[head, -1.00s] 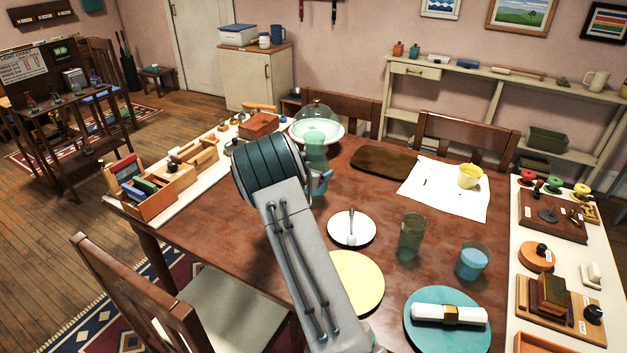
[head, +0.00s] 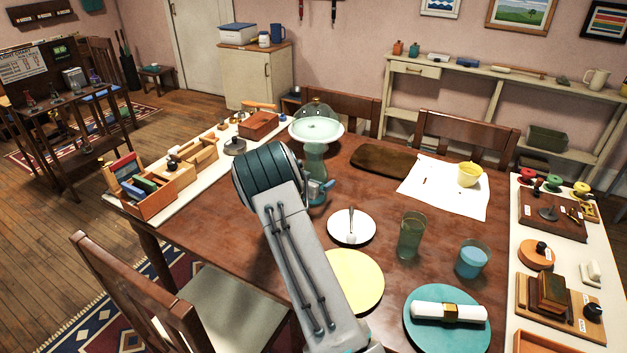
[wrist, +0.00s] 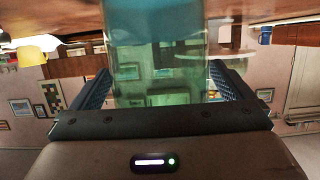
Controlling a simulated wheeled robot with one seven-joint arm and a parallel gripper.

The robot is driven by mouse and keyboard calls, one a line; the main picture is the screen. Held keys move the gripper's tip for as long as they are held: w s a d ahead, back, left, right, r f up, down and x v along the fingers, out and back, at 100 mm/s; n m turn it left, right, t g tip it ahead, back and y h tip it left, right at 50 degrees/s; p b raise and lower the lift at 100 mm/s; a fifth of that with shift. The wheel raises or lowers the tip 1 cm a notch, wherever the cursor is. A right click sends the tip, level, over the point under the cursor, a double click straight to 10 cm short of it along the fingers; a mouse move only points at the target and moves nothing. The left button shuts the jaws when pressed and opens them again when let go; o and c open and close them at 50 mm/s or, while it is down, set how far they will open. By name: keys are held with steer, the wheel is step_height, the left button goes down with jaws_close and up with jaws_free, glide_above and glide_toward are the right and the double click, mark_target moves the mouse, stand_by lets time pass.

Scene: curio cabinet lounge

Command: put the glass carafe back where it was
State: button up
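The glass carafe (head: 315,165) is pale green and see-through. In the head view it is upright at the left-middle of the dining table, in front of the domed cake stand, partly hidden by my arm. My gripper (head: 318,188) is low at its side. In the wrist view, which is upside down, the carafe (wrist: 155,70) fills the space between the two dark fingers of my gripper (wrist: 157,88), one on each side against the glass. Whether its base touches the table is hard to tell.
The cake stand (head: 316,129) is close behind the carafe. A white plate (head: 351,227), a green glass (head: 410,236), a blue cup (head: 471,260) and a yellow plate (head: 357,278) are to the right. A wooden organizer (head: 150,200) is left. Bare tabletop (head: 225,222) lies left of my arm.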

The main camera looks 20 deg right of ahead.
steer(key=shift+r, duration=0.1)
steer(key=shift+a+r, duration=0.1)
steer(key=shift+r, duration=0.05)
steer(key=s+a+r+n+y, duration=0.3)
steer(key=s+a+r+y, duration=0.35)
steer(key=s+a, duration=0.35)
steer(key=s+a+r+n+y, duration=0.3)
steer(key=s+a+r+y, duration=0.3)
steer(key=s+a+r, duration=0.45)
steer(key=s+f+n+g, duration=0.1)
steer(key=s+n+g, duration=0.3)
steer(key=s, duration=2)
steer(key=shift+s+a+f+g+h, duration=0.15)
steer(key=shift+a+f+g+h, duration=0.25)
steer(key=shift+g, duration=0.8)
